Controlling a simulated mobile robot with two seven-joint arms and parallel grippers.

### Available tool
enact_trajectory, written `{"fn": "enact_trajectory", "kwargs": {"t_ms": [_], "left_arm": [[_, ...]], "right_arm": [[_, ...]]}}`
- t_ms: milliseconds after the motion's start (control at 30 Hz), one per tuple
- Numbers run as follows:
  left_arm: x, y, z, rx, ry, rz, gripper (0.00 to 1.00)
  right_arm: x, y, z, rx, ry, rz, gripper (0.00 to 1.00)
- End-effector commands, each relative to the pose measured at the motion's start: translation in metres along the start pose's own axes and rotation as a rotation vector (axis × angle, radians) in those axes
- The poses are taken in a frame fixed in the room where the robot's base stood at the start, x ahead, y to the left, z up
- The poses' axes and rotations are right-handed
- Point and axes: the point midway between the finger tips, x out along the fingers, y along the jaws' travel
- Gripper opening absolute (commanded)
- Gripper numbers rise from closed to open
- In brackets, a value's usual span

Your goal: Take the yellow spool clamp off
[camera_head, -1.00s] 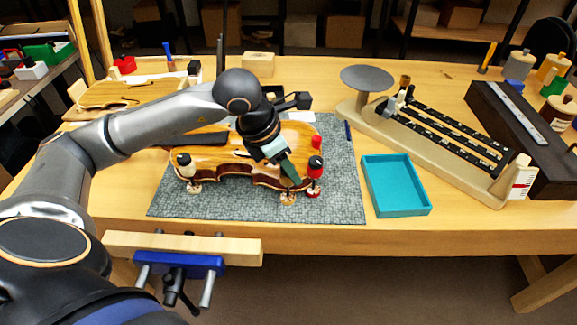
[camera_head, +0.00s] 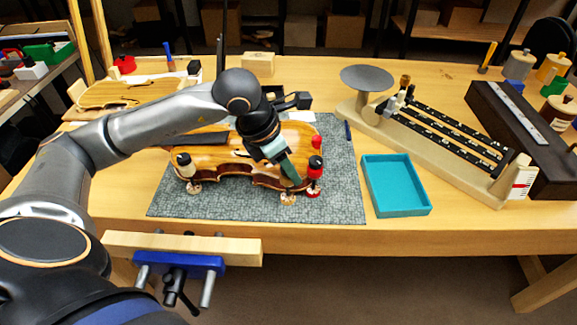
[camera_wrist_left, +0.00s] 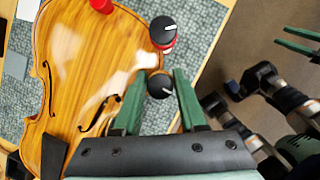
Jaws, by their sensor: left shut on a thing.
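The violin body (camera_head: 235,158) lies on a grey mat (camera_head: 340,200). The yellow spool clamp (camera_head: 288,198) is at its near edge, mostly hidden in the head view by my left gripper (camera_head: 293,182). In the left wrist view, the clamp's black knob (camera_wrist_left: 160,86) sits between the green fingers of my left gripper (camera_wrist_left: 157,95), with a bit of yellow behind it. The left gripper is shut on this clamp, which is still at the violin's edge. My right gripper (camera_wrist_left: 298,42) shows only in the left wrist view, with its green fingers apart and empty.
A red clamp (camera_head: 314,172) stands close to the right of the left gripper, and another red one (camera_head: 316,143) is behind it. A white clamp (camera_head: 186,168) is at the left. An empty teal tray (camera_head: 397,211) lies right of the mat, before a balance (camera_head: 440,135).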

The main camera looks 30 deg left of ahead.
Motion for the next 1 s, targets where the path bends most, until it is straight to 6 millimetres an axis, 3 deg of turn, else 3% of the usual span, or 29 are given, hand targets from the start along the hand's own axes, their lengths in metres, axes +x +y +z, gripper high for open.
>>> {"fn": "enact_trajectory", "kwargs": {"t_ms": [1000], "left_arm": [[-0.0022,-0.0103,-0.0053,0.001,0.001,-0.002,0.00]], "right_arm": [[0.0021,-0.0001,0.0051,0.001,-0.004,-0.001,0.49]]}}
